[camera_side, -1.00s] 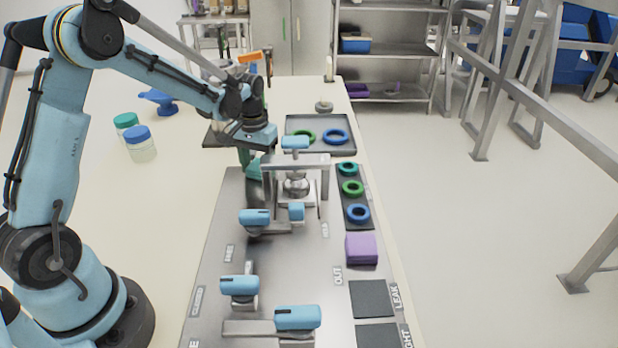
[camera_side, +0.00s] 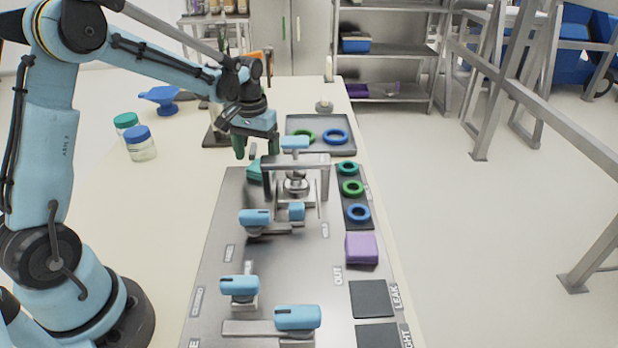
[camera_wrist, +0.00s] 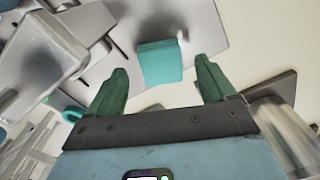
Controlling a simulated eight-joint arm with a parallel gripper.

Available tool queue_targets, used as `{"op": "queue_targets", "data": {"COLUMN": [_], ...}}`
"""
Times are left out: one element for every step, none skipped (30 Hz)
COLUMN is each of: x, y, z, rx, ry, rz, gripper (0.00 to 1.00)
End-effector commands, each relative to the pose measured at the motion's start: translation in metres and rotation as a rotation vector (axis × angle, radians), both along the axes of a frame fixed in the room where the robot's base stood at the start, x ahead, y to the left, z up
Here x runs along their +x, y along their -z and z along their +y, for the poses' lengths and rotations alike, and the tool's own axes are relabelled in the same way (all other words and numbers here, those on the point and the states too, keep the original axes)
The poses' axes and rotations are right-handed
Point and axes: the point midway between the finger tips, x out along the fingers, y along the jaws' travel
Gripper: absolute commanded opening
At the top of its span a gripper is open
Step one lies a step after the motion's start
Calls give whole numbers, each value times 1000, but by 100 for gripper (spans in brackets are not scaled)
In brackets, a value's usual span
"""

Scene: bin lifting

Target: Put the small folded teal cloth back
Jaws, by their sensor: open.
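The small folded teal cloth (camera_side: 254,171) sits at the far left corner of the steel panel, beside the metal bridge frame. In the wrist view the cloth (camera_wrist: 160,64) shows as a teal block beyond the fingertips, between the lines of the two fingers. My gripper (camera_side: 256,152) is above the cloth with its green fingers spread apart. In the wrist view the gripper (camera_wrist: 161,72) is open, with nothing between its fingers. The cloth looks apart from both fingers.
The metal bridge frame (camera_side: 295,161) stands close on the right of the cloth. A dark tray (camera_side: 320,123) with green and blue rings lies behind it. A purple block (camera_side: 361,248) sits on the panel's right side. Two lidded jars (camera_side: 140,146) stand at left; table between is clear.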

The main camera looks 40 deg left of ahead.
Motion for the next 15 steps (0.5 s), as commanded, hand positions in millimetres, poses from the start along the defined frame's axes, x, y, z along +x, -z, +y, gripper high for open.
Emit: {"op": "queue_targets", "data": {"x": [0, 0, 0, 0, 0, 0, 0, 0, 0, 0, 0, 0, 0, 0, 0], "y": [-11, -18, -26, -32, -38, -45, -50, -55, -61, -65, -69, -73, -76, -79, -81], "z": [0, 0, 0, 0, 0, 0, 0, 0, 0, 0, 0, 0, 0, 0, 0], "rx": [0, 0, 0, 0, 0, 0, 0, 0, 0, 0, 0, 0, 0, 0, 0], "ry": [0, 0, 0, 0, 0, 0, 0, 0, 0, 0, 0, 0, 0, 0, 0], "rz": [0, 0, 0, 0, 0, 0, 0, 0, 0, 0, 0, 0, 0, 0, 0], "gripper": [84, 84, 84, 84, 84, 84, 84, 84, 84, 84, 84, 84, 84, 84, 84]}}
